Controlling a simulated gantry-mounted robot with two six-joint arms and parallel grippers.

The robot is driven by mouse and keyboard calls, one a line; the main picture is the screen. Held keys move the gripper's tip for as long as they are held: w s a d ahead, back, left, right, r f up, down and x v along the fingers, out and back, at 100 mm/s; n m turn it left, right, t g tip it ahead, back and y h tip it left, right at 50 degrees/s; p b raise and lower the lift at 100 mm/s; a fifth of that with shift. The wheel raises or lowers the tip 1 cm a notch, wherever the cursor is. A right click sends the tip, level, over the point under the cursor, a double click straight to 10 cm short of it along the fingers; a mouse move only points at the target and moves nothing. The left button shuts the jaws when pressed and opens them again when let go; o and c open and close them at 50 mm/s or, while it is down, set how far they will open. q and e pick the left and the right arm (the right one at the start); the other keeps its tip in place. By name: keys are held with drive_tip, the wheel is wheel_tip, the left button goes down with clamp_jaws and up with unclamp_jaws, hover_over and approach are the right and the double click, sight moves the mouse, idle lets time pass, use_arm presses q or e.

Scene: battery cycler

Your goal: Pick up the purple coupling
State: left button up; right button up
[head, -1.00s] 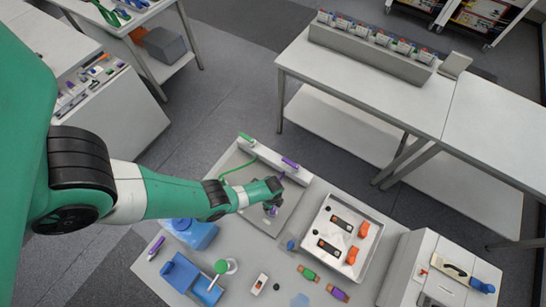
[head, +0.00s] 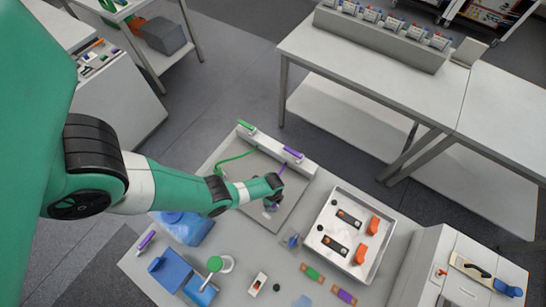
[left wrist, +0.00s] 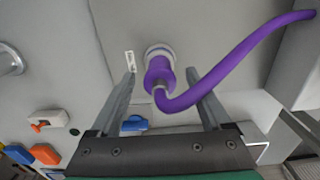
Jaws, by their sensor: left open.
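The purple coupling (left wrist: 159,72) sits against a pale ring on a grey surface in the left wrist view. A purple hose (left wrist: 236,62) curves from it to the upper right. My left gripper (left wrist: 161,78) is open, with one finger on each side of the coupling and a visible gap at both sides. In the head view my left gripper (head: 273,199) is low over the grey plate (head: 284,215), and the wrist mostly hides the coupling. The purple hose (head: 281,170) runs up to a purple piece on the white bar. My right gripper is not in view.
A green hose (head: 237,157) lies left of my wrist. A metal tray (head: 323,222) with black and orange parts stands to the right. Blue holders (head: 170,270) and several small parts occupy the front of the table. A white cabinet (head: 410,262) stands at the right.

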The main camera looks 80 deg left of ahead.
use_arm(q)
drive_tip(key=shift+f, duration=0.65)
drive_tip(key=shift+r, duration=0.15)
clamp_jaws()
